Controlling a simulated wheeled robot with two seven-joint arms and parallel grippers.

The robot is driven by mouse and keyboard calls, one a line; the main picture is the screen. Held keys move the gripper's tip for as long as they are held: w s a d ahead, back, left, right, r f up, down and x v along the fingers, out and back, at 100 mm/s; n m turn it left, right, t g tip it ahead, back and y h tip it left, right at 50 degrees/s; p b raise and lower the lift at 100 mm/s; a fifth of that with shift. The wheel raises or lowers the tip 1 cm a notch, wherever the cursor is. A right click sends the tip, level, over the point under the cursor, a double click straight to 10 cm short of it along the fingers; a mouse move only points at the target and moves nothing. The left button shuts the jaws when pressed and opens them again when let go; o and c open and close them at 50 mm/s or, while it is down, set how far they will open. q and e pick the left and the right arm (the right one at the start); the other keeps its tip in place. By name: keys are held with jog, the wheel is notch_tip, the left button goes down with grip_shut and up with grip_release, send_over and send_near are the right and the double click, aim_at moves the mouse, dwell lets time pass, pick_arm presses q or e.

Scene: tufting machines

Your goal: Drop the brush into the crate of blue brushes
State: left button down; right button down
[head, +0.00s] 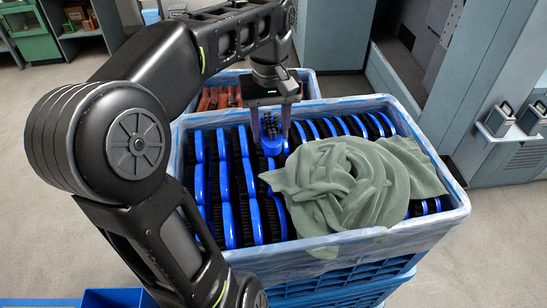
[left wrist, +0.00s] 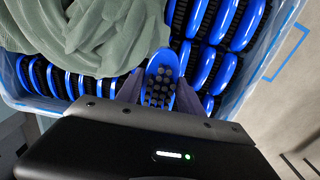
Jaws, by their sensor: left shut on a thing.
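My left gripper (head: 270,128) points down over the crate of blue brushes and is shut on a blue brush (head: 270,140) with black bristles. The held brush also shows between the fingers in the left wrist view (left wrist: 161,75). The crate (head: 440,185) is blue with a pale plastic liner over its rim, and rows of blue brushes (head: 227,180) stand in it. The held brush is inside the crate's outline, close above the brushes; I cannot tell whether it touches them. My right gripper is not in view.
A crumpled grey-green cloth (head: 350,185) covers the right middle part of the brushes, beside the held brush. Another crate with reddish-brown items (head: 218,98) stands behind. Grey-blue machines (head: 490,90) stand at the right. A green machine (head: 30,35) is at the far left.

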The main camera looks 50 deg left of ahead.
aim_at(271, 168)
pick_arm(q)
jog(key=shift+d+f, duration=0.1)
jog(key=shift+f, duration=2.1)
jog(key=shift+f+p, duration=0.1)
jog(key=shift+p, duration=0.2)
notch_tip(271, 168, down, 3)
jog(key=shift+p, duration=0.35)
jog(key=shift+f, duration=0.25)
jog(key=shift+f+b, duration=0.55)
jog(key=shift+f, duration=0.05)
